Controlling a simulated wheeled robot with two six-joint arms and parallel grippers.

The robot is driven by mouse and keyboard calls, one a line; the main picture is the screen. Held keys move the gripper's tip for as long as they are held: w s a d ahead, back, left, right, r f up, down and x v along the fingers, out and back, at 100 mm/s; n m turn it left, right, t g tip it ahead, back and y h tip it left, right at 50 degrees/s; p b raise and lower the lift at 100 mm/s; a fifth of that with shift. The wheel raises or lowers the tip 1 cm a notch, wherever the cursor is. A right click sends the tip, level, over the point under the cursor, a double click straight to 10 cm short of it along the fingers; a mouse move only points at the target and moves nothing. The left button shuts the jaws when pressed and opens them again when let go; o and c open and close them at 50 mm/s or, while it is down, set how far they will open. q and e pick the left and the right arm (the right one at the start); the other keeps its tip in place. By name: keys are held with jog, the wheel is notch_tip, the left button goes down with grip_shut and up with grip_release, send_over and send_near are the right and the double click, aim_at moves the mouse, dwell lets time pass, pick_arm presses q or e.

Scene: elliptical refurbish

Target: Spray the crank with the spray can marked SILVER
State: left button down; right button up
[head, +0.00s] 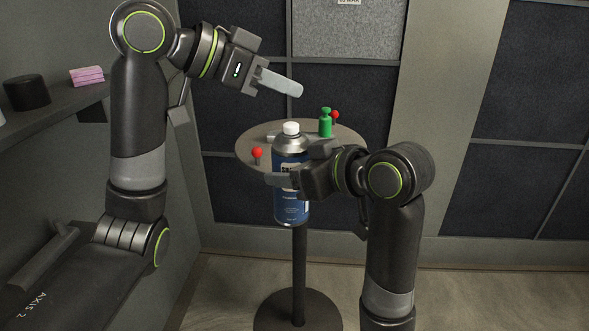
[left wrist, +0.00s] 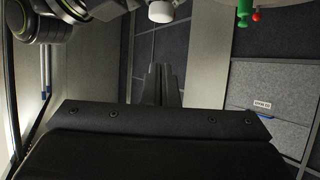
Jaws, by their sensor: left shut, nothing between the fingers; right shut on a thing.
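A blue spray can (head: 291,209) with a silver shoulder and white cap (head: 291,128) is held upright in front of the round table. My right gripper (head: 284,177) is shut around its middle and covers much of its label, so I cannot read the marking. A green knob-shaped piece (head: 325,125), perhaps the crank's handle, stands on the table beyond the can; it also shows in the left wrist view (left wrist: 244,12). My left gripper (head: 299,91) is shut and empty, above the can and apart from it; its fingers also show in the left wrist view (left wrist: 160,75).
The round table (head: 248,145) stands on a post with a round base (head: 275,315). Red balls (head: 257,153) sit at its left and far right. A shelf (head: 60,107) at the left holds a black cylinder (head: 27,92) and pink blocks (head: 87,75). Dark panels line the back.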

aim_at(284, 125)
pick_arm(q)
jog(key=shift+s+d, duration=0.1)
jog(key=shift+f, duration=1.35)
jog(key=shift+f, duration=0.4)
dwell(0.8)
jog(key=shift+f, duration=0.65)
jog(key=shift+r, duration=2.6)
jog(key=v, duration=1.2)
